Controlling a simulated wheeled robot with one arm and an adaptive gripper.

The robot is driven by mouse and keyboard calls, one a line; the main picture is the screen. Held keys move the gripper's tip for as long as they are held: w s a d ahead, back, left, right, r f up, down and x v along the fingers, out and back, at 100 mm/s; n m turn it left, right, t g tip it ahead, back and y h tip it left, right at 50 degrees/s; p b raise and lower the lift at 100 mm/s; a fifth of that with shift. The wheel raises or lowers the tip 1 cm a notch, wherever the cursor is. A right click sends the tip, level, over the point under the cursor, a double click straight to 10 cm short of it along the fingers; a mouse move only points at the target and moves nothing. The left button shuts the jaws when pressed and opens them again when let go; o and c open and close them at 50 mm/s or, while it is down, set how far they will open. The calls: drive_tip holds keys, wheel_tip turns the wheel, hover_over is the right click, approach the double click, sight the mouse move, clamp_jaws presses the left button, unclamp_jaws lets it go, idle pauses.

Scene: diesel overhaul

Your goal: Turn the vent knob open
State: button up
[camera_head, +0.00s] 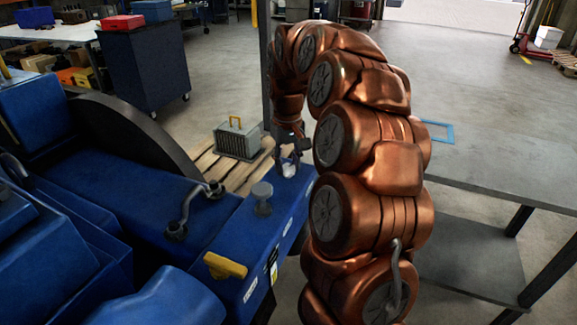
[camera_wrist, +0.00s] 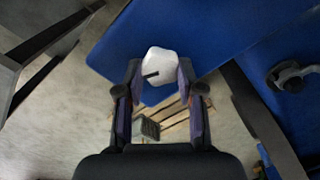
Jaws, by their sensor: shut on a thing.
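The vent knob is a white, rounded knob with a dark pointer mark. In the wrist view the vent knob (camera_wrist: 160,66) sits between the two fingertips of my gripper (camera_wrist: 158,78), over the blue engine surface (camera_wrist: 215,35). In the head view the vent knob (camera_head: 288,170) is a small pale shape at the far end of the blue engine block (camera_head: 255,235), partly hidden by my gripper (camera_head: 290,160). My gripper points down and is shut on the knob. The dark mark runs roughly level across the knob in the wrist view.
A grey filler cap (camera_head: 262,198), a yellow handle (camera_head: 225,266) and a bent metal pipe (camera_head: 195,208) stand on the engine. A grey caged box (camera_head: 237,141) sits on a wooden pallet (camera_head: 205,160) behind. A grey table (camera_head: 500,165) is at right.

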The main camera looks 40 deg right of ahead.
sight(287, 166)
drive_tip(key=n, duration=0.4)
drive_tip(key=shift+a, duration=0.1)
idle(0.4)
drive_tip(key=o, duration=1.1)
drive_tip(key=shift+o, duration=0.2)
wheel_tip(287, 166, up, 12)
idle(0.4)
idle(0.5)
